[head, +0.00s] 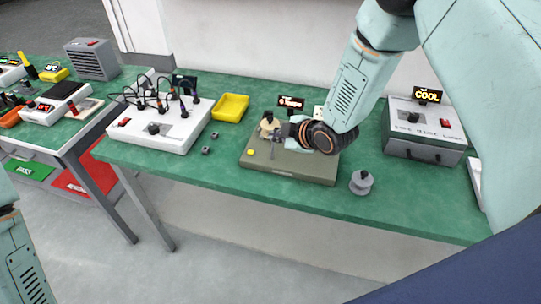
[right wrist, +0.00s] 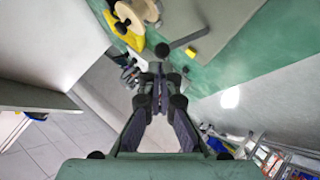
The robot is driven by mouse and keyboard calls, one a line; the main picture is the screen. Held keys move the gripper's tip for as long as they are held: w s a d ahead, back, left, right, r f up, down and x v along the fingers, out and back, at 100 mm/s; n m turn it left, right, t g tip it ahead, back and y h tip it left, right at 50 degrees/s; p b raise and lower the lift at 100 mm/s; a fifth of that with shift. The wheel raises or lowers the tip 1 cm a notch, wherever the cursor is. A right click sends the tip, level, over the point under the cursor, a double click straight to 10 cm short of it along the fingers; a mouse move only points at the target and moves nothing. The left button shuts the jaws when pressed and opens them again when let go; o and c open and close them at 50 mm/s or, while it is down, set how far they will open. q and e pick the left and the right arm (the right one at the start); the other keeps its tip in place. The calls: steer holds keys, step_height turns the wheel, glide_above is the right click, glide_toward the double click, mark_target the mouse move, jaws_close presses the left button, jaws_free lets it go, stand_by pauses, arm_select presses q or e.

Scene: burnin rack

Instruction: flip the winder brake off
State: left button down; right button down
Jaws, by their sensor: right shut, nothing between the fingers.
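The winder (head: 290,168) is an olive-grey box on the green bench in the head view. A tan spool (head: 268,128) stands on its top; it also shows in the right wrist view (right wrist: 135,14) beside a yellow part. In the right wrist view a grey lever with a black ball end (right wrist: 163,50), which looks like the brake, lies just beyond my fingertips. I cannot tell its setting or whether the fingers touch it. My right gripper (head: 281,135), also in the right wrist view (right wrist: 158,70), is shut and empty over the winder. My left gripper is out of view.
A white box with cables (head: 165,130) and a yellow tray (head: 231,107) stand left of the winder. A small grey spool (head: 361,183) is close on its right. A grey box (head: 425,130) with a "COOL" sign stands further right. The bench's front edge is near.

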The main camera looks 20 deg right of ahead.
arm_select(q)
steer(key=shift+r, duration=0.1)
arm_select(e)
steer(key=shift+r, duration=0.2)
arm_select(q)
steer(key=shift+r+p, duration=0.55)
steer(key=shift+p, duration=0.1)
arm_select(e)
steer(key=shift+r, duration=0.7)
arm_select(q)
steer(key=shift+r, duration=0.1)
